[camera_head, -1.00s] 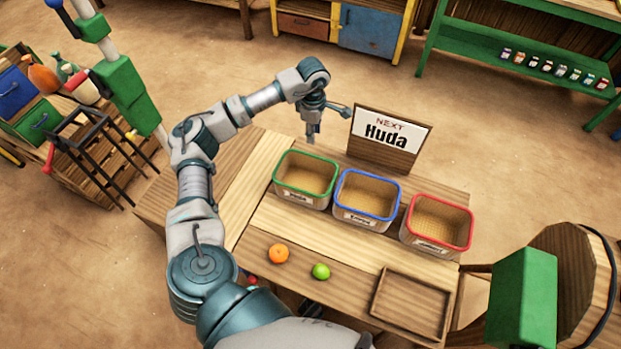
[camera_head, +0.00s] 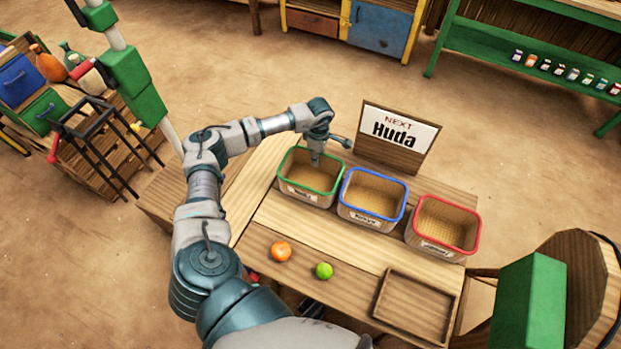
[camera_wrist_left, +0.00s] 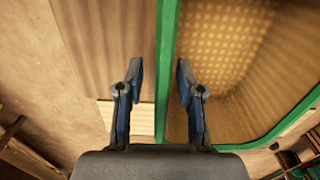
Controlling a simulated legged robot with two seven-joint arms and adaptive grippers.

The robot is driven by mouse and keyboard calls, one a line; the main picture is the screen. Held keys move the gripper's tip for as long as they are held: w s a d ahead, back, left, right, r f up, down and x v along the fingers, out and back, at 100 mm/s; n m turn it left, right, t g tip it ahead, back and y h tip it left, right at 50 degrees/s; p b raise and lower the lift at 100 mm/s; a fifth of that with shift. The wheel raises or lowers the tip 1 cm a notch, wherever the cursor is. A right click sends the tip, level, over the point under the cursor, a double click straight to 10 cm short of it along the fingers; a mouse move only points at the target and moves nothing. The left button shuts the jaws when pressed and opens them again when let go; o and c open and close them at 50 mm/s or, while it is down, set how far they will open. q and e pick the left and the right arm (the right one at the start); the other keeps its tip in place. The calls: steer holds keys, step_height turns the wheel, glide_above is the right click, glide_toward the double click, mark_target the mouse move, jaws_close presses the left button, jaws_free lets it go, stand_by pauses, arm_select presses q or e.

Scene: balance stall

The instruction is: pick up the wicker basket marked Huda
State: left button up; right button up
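Three wicker baskets stand in a row on the wooden table: one with a green rim (camera_head: 292,182), one with a blue rim (camera_head: 368,214), one with a red rim (camera_head: 436,244). Each has a small white front label, too small to read surely; the green one's looks short. A sign (camera_head: 397,133) behind them reads "NEXT Huda". My left gripper (camera_head: 316,160) points down at the green-rimmed basket's far side. In the left wrist view my left gripper (camera_wrist_left: 160,70) is open, its fingers either side of the green rim (camera_wrist_left: 167,70), not closed on it. My right gripper is out of view.
An orange (camera_head: 281,251), a green lime (camera_head: 324,271) and an empty wooden tray (camera_head: 416,305) lie on the front of the table. A green block (camera_head: 525,300) stands at the lower right. A crate rack with bottles (camera_head: 50,68) is at the left.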

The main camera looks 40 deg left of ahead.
arm_select(q)
steer(key=shift+d+f, duration=0.2)
steer(key=shift+f, duration=0.75)
steer(key=shift+d+r, duration=0.15)
steer(key=shift+d, duration=0.05)
jaws_close()
steer(key=shift+a, duration=0.1)
steer(key=shift+a, duration=0.1)
